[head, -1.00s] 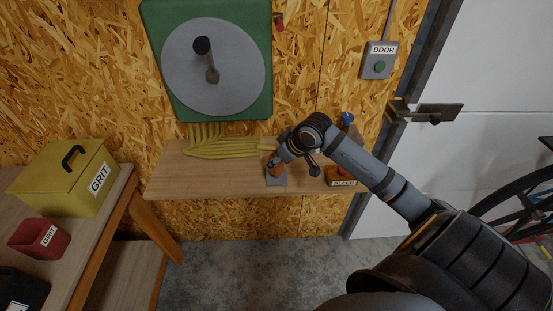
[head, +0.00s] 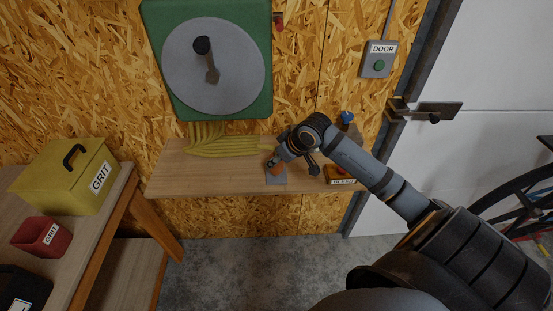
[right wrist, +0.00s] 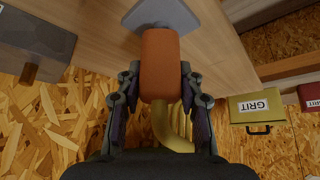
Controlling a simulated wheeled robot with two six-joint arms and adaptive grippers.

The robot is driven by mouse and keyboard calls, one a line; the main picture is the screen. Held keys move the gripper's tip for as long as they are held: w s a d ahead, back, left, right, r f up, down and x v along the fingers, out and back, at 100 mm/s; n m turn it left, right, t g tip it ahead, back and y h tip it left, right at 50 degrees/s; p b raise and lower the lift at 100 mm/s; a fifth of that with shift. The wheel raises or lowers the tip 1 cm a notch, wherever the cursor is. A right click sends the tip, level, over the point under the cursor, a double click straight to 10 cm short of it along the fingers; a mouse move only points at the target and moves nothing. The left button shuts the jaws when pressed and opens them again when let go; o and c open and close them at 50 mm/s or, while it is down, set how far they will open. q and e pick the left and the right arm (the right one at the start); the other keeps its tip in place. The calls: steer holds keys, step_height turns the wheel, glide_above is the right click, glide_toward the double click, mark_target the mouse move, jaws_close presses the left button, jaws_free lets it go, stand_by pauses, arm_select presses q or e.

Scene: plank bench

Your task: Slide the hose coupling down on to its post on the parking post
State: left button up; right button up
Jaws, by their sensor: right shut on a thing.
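The orange hose coupling (head: 275,168) is at the shelf's front edge, over the grey plate of the parking post (head: 276,180). My right gripper (head: 279,161) is shut on the coupling. In the right wrist view the coupling (right wrist: 160,62) sits between both fingers, its far end against or just above the grey plate (right wrist: 160,14). The post itself is hidden, and I cannot tell how far the coupling is over it. The yellow hose (right wrist: 168,130) runs from the coupling's near end. My left gripper is not in view.
The yellow hose (head: 225,147) lies along the back of the wooden shelf (head: 205,181). A block labelled BLEED (head: 340,177) and a blue knob (head: 347,117) stand right of the gripper. A yellow GRIT box (head: 65,178) and red container (head: 42,236) are on the left bench.

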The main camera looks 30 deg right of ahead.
steer(key=shift+f, duration=0.1)
steer(key=shift+f+b, duration=0.3)
steer(key=shift+f, duration=0.5)
steer(key=o, duration=1.3)
step_height(320, 180, up, 10)
steer(key=shift+r, duration=0.1)
